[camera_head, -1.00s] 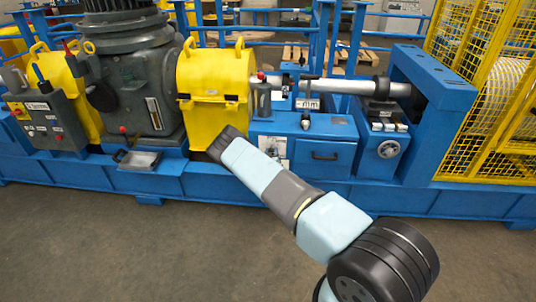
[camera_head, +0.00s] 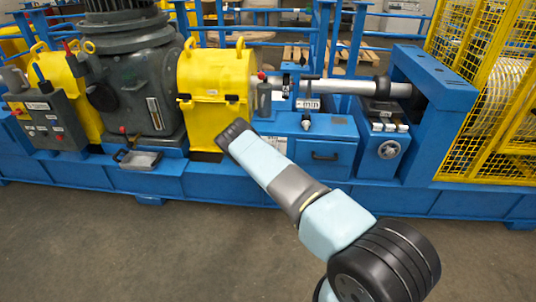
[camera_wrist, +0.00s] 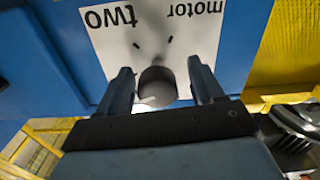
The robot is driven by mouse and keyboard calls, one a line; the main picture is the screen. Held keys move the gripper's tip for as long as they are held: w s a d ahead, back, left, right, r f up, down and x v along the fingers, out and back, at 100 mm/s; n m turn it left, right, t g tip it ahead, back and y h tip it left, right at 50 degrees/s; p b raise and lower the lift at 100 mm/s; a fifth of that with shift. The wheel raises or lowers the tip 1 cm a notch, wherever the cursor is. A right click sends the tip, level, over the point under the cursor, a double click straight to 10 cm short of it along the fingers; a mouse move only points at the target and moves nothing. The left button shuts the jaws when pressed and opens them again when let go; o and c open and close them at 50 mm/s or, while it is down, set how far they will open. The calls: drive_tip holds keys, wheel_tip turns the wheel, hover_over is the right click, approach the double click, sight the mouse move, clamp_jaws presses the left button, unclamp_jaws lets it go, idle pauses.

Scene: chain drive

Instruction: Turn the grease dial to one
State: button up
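In the wrist view, a dark grey round knob (camera_wrist: 157,86) with a pale pointer mark sits in front of a white plate (camera_wrist: 100,22) on a blue panel. The plate reads "motor" and "two", upside down in this view. No "grease" or "one" lettering shows, so I cannot tell whether this is the grease dial. My gripper (camera_wrist: 160,72) is open, with one finger on each side of the knob. Contact with the knob cannot be made out. In the head view my arm hides the gripper and knob, and a white plate (camera_head: 274,145) shows beside the arm.
A yellow housing (camera_head: 215,90) stands just behind and left of my arm. A grey gear motor (camera_head: 140,90) stands at the left. The floor in front is clear.

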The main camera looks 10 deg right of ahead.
drive_tip(key=v, duration=1.3)
drive_tip(key=shift+s, duration=0.35)
drive_tip(key=shift+a, duration=0.1)
